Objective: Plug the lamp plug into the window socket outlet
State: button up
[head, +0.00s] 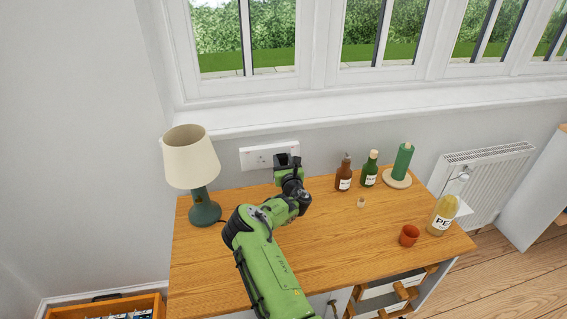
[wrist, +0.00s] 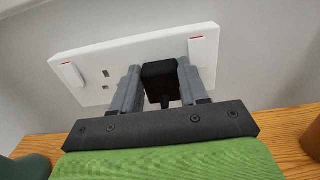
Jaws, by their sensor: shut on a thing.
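The window socket outlet (head: 258,154) is a white double wall plate just above the back of the wooden counter. In the wrist view the outlet (wrist: 84,62) shows its left set of holes bare, with a red-marked switch at each end. My gripper (wrist: 158,88) is shut on the black lamp plug (wrist: 159,72), one finger on each side. The plug is right in front of the right half of the outlet and hides those holes. I cannot tell whether its pins are in. The lamp (head: 192,165), with cream shade and green base, stands on the counter left of the outlet.
A brown bottle (head: 344,174), a green bottle (head: 370,168) and a green roll on a round base (head: 402,163) stand right of my gripper. An orange cup (head: 409,235) and a yellow bottle (head: 444,214) are farther right. The window sill (head: 330,108) runs above the outlet.

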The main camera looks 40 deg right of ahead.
jog(key=shift+w, duration=0.1)
jog(key=o, duration=1.2)
jog(key=shift+o, duration=0.2)
jog(key=b+v, duration=0.6)
jog(key=v, duration=0.9)
jog(key=shift+s, duration=0.3)
jog(key=shift+a+r, duration=0.1)
